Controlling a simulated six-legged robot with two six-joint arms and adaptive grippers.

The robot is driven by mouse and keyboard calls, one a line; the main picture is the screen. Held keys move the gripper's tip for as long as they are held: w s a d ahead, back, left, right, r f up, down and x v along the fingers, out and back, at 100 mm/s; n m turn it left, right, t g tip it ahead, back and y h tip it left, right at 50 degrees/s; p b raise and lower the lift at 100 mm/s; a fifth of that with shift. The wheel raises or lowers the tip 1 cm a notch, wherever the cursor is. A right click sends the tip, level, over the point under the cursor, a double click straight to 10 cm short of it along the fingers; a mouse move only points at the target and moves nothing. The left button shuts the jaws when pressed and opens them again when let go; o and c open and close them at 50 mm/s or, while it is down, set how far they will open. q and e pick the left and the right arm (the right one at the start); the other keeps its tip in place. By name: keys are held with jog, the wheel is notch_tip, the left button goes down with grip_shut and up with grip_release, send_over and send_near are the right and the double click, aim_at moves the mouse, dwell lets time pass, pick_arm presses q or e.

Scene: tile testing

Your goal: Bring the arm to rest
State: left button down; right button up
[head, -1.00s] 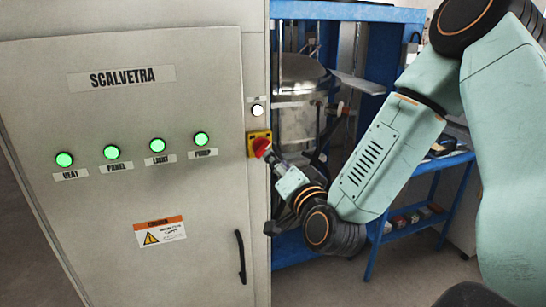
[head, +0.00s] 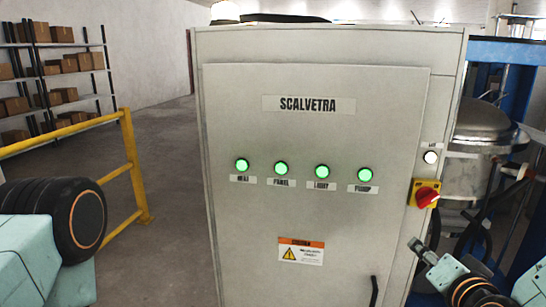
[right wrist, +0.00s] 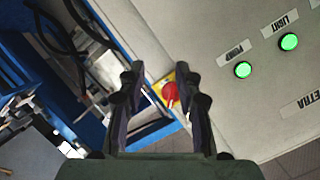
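My right arm comes in at the lower right of the head view, with its gripper (head: 416,246) just below the red rotary switch (head: 427,198) on its yellow plate. In the right wrist view the two dark fingers of this gripper (right wrist: 165,78) are spread apart with nothing between them. The red switch (right wrist: 170,94) shows beyond the fingers, apart from them. The switch sits on the right edge of the grey SCALVETRA cabinet (head: 320,130). Part of my left arm shows at the left edge of the head view; its gripper is out of frame.
Several green lamps (head: 281,168) glow on the cabinet door, and a white lamp (head: 430,157) is above the switch. A blue frame with a steel vessel (head: 485,125) stands close on the right. A yellow rail (head: 130,160) is at left, with open floor (head: 175,200) beside it.

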jog(key=s+a+f+n+g+y, duration=0.1)
jog(key=s+a+f+n+g, duration=0.3)
jog(key=f, duration=0.5)
jog(key=s+a+f+n+g+y, duration=0.15)
jog(key=s+f+g, duration=0.25)
jog(key=s+f, duration=0.4)
jog(key=s+a+f+n+g+b, duration=0.1)
jog(key=s+f+g, duration=0.2)
jog(key=s+f, duration=0.4)
jog(key=s+a+f+n+g, duration=0.1)
jog(key=s+f+n+g, duration=0.1)
jog(key=s+f, duration=0.5)
jog(key=s+g, duration=0.1)
jog(key=s, duration=0.4)
jog(key=shift+s+a+g+h+b, duration=0.15)
jog(key=shift+a+g+h+b, duration=0.15)
jog(key=shift+a+h+b, duration=0.1)
